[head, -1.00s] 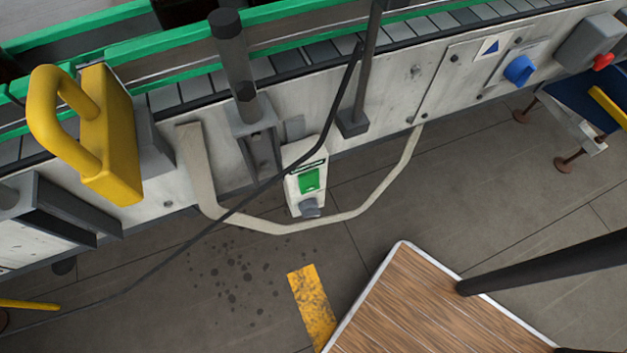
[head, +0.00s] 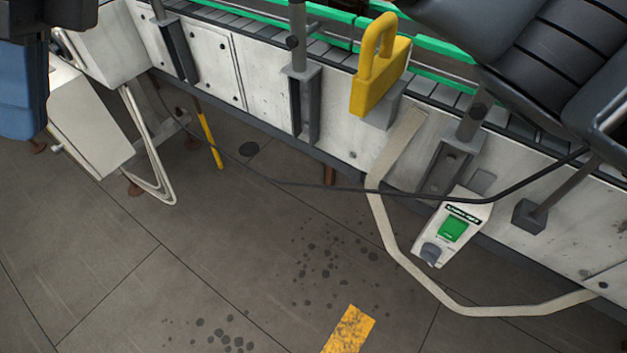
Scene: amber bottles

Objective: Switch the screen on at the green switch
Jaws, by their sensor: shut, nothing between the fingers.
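The green switch (head: 453,229) is a square green button on a small white box (head: 467,208) with a dark label strip. A grey knob (head: 431,253) sits on the same box below the green button. The box is mounted low on the side of the conveyor, right of centre in the head view. No screen that I can make out is in view. The fingers of my gripper are not in view. A dark, ribbed part that looks like my arm fills the top right corner, above and apart from the switch.
A pale bent guard rail (head: 408,262) loops out around the switch box. A black cable (head: 400,193) crosses just above the switch. A yellow padlock-shaped block (head: 380,75) is on the conveyor side (head: 258,82). Open grey floor (head: 190,230) lies in front, with a yellow floor mark (head: 349,331).

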